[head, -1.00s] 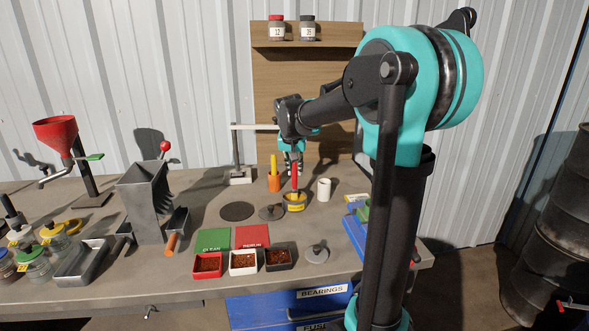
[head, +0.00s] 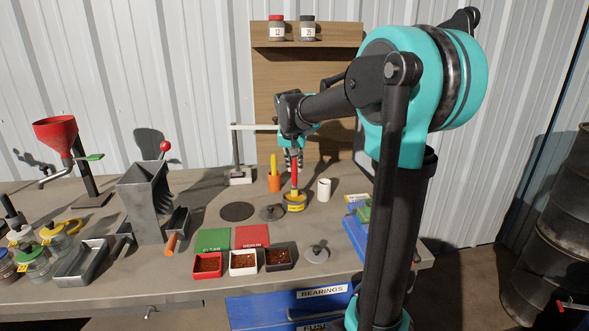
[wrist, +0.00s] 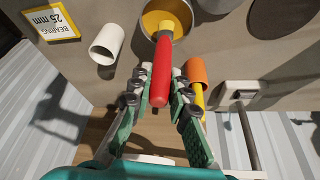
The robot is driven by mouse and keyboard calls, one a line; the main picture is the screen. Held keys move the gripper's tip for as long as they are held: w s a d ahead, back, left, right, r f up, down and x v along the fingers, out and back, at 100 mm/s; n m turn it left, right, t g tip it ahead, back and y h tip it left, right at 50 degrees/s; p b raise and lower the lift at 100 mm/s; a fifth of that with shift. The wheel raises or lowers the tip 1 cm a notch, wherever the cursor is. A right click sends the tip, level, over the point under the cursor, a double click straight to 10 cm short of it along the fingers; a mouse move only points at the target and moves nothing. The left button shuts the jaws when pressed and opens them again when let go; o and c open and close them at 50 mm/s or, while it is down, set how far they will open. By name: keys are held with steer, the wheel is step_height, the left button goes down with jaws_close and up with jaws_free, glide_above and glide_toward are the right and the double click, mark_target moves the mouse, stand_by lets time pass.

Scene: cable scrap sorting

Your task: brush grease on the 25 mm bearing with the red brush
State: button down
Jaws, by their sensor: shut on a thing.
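My gripper (head: 293,158) is shut on the red brush (head: 295,178) and holds it near upright, head down. The brush's head end is at the yellow grease tin (head: 295,207). In the wrist view the red handle (wrist: 158,88) lies between my fingertips (wrist: 163,80), and the tin (wrist: 182,28) shows yellow grease inside. A yellow sign reading "BEARING 25 mm" (wrist: 53,22) is at the wrist view's upper left. I cannot make out the bearing itself.
A white cup-like cylinder (head: 324,189) stands right of the tin. An orange holder (head: 274,183) with a yellow-handled brush (head: 273,164) stands to its left. A grey lid-like disc (head: 271,212) lies close by. Three small trays with granules, one red (head: 207,276), are in front.

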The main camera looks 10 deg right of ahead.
steer(key=shift+r, duration=2.75)
